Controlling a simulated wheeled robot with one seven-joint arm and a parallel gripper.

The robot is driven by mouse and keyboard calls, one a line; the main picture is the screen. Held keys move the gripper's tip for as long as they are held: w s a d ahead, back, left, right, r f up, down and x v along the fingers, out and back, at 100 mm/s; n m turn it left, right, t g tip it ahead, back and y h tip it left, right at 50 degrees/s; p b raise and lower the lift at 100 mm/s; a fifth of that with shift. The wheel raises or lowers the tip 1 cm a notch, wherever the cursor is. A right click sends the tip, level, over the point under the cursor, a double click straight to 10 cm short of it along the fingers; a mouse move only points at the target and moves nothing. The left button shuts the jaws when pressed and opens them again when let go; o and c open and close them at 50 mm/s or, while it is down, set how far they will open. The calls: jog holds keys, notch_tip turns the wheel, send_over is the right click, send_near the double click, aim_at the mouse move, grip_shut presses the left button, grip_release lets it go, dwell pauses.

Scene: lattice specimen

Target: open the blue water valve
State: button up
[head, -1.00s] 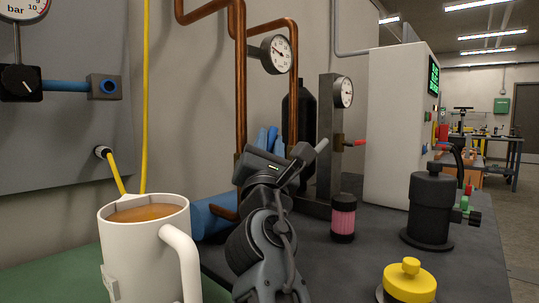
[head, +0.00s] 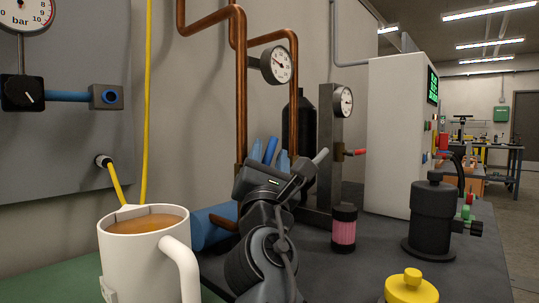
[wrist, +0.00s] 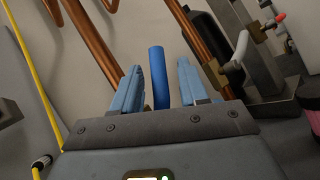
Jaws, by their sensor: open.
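A straight blue handle (wrist: 159,78), which looks like the water valve's lever, stands between the two light-blue fingers of my gripper (wrist: 158,85) in the wrist view. A gap shows on each side of it, wider on the right, so the fingers look apart from it. In the head view the blue handle (head: 270,151) rises between the fingertips of my gripper (head: 268,158), in front of the copper pipes. My gripper is open. The handle's lower end and the valve body are hidden behind my gripper.
Copper pipes (head: 241,90) run close behind my gripper. A white mug (head: 135,260) stands at front left. A pink-banded jar (head: 344,230), a black canister (head: 432,215) and a yellow knob (head: 411,288) stand to the right. A post with a gauge (head: 345,102) is behind.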

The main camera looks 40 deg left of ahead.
jog(key=v, duration=0.7)
